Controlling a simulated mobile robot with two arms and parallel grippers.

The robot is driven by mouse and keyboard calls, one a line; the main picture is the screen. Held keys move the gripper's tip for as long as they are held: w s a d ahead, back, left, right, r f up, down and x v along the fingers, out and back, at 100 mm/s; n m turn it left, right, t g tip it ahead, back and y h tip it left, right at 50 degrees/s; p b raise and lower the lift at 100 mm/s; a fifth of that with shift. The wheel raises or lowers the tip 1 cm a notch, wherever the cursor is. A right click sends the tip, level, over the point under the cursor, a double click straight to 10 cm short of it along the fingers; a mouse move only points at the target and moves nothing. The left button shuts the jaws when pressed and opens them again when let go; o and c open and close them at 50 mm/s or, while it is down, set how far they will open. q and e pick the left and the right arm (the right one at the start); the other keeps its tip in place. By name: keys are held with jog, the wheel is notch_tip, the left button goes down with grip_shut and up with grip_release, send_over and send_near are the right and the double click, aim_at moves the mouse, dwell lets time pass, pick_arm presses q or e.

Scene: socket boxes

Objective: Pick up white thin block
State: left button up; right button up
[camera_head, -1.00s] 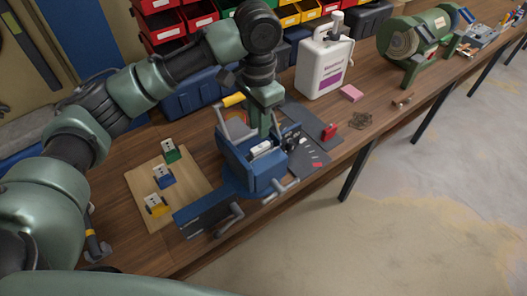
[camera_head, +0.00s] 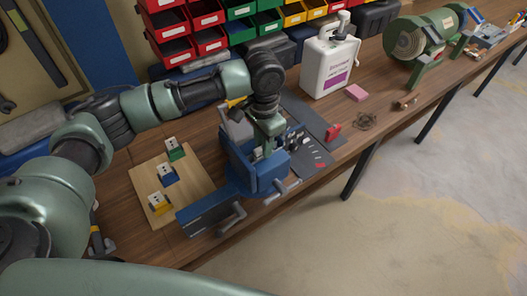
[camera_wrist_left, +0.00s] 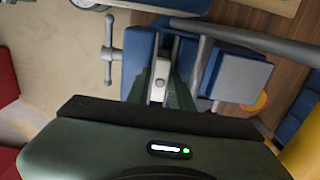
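A blue vise (camera_head: 240,180) stands at the bench's front edge. My left gripper (camera_head: 266,152) points down at its jaws. In the left wrist view a narrow pale grey-white piece (camera_wrist_left: 160,80) with a round spot lies between the vise jaws, beside my dark green fingers (camera_wrist_left: 178,94); it may be the white thin block. I cannot tell if the fingers touch or grip it. In the head view the arm and vise hide it. White faceplates sit on green (camera_head: 172,144), blue (camera_head: 166,170) and yellow (camera_head: 159,197) socket boxes. My right gripper is not in view.
The socket boxes stand on a wooden board (camera_head: 195,180) left of the vise. Right of it are a dark mat (camera_head: 303,112), a red item (camera_head: 333,132), a pink block (camera_head: 356,92) and a white jug (camera_head: 325,68). Colored bins line the back.

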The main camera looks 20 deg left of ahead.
pick_arm(q)
grip_shut()
jog(key=shift+r, duration=0.15)
